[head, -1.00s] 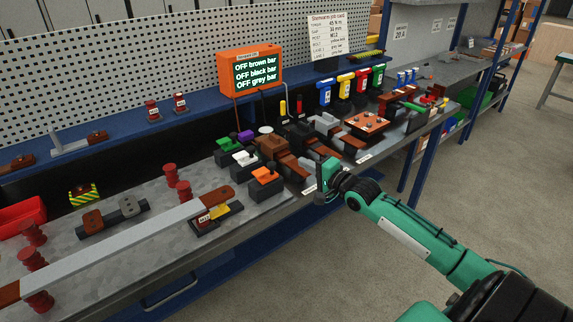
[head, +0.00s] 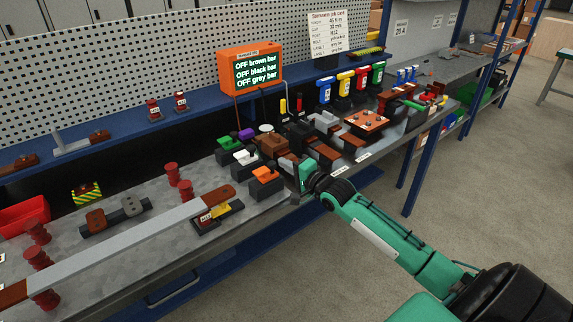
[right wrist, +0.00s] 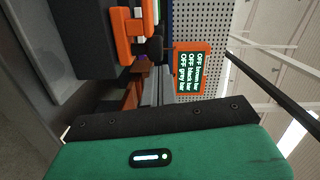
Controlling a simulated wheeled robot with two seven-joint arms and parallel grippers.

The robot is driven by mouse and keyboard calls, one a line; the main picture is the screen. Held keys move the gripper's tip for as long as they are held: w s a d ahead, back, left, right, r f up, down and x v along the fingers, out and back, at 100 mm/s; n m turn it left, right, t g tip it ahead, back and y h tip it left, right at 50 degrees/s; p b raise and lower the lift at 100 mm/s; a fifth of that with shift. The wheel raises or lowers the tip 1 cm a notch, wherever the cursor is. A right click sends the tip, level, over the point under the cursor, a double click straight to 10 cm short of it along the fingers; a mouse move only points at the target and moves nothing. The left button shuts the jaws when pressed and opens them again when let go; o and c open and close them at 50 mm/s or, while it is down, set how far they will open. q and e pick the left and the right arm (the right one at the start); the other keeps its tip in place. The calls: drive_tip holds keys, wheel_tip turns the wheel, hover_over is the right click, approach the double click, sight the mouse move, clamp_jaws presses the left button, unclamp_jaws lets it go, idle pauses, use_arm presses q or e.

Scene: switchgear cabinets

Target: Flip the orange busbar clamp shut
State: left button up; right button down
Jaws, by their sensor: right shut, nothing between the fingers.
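The orange busbar clamp (head: 265,175) has an orange top on a dark block near the bench's front edge, at the right of the long grey bar. In the right wrist view its orange part (right wrist: 122,38) shows large at the upper left, beside its dark body. I cannot tell for certain how far its flap stands open. My right gripper (head: 304,172) is shut and empty, just right of the clamp with a small gap in the head view. In the right wrist view its green body fills the bottom. My left gripper is not in view.
White (head: 245,157) and green (head: 228,143) clamps stand behind the orange one. Brown blocks (head: 325,156) crowd the right. A long grey bar (head: 120,245) on red insulators lies left. An orange display (head: 250,67) stands behind. The floor in front is clear.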

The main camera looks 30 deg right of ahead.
sight(266, 173)
drive_tip(key=a+p, duration=0.4)
drive_tip(key=a, duration=0.1)
drive_tip(key=shift+s, duration=0.2)
idle(0.5)
